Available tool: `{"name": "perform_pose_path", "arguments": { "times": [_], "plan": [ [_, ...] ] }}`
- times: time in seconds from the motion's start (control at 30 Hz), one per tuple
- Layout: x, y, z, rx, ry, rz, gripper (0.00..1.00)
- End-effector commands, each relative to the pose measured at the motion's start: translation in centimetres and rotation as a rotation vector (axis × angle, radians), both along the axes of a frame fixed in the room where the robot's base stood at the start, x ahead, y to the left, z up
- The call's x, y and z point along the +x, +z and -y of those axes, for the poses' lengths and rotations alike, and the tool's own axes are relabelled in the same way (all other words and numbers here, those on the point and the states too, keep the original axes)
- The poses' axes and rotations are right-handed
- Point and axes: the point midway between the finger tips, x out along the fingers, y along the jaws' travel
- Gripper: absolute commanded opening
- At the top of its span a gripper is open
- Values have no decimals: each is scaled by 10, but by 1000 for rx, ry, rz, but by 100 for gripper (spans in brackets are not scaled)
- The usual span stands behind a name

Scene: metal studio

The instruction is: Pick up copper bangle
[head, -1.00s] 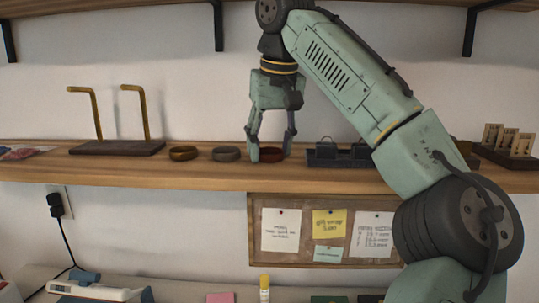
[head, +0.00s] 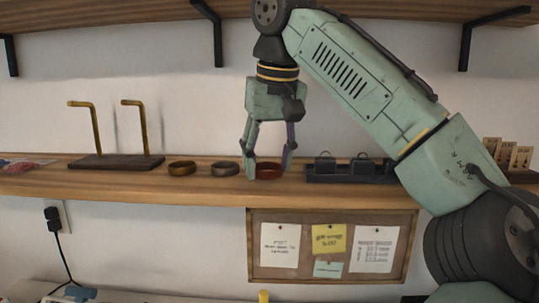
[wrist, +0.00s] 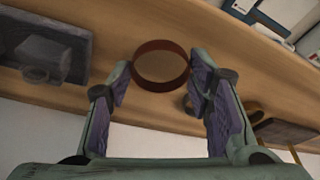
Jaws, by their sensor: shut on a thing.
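The copper bangle, a reddish-brown ring, is at shelf height in the head view (head: 268,177) and also shows in the wrist view (wrist: 160,46). My gripper (head: 268,168) points down and is shut on it, one finger on each side. In the wrist view the ring sits between the fingertips (wrist: 160,76), its open middle showing the wood behind. I cannot tell whether it is clear of the shelf. A brass-coloured bangle (head: 182,168) and a grey bangle (head: 225,169) lie to the left.
The wooden shelf (head: 120,188) runs across the view. A dark stand with two brass posts (head: 115,161) is at left. A dark tray with weight-like blocks (head: 325,174) is close on the right. An upper shelf with black brackets (head: 217,30) is overhead; a pinboard (head: 331,246) hangs below.

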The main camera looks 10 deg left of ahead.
Motion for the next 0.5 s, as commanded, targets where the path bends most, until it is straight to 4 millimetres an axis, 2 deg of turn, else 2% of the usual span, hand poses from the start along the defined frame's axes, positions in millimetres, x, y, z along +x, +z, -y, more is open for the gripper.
{"name": "perform_pose_path", "arguments": {
  "times": [0.3,0.5],
  "plan": [
    [-74,0,16,-3,-1,1,21],
    [-108,0,22,-2,-1,1,21]
  ]
}}
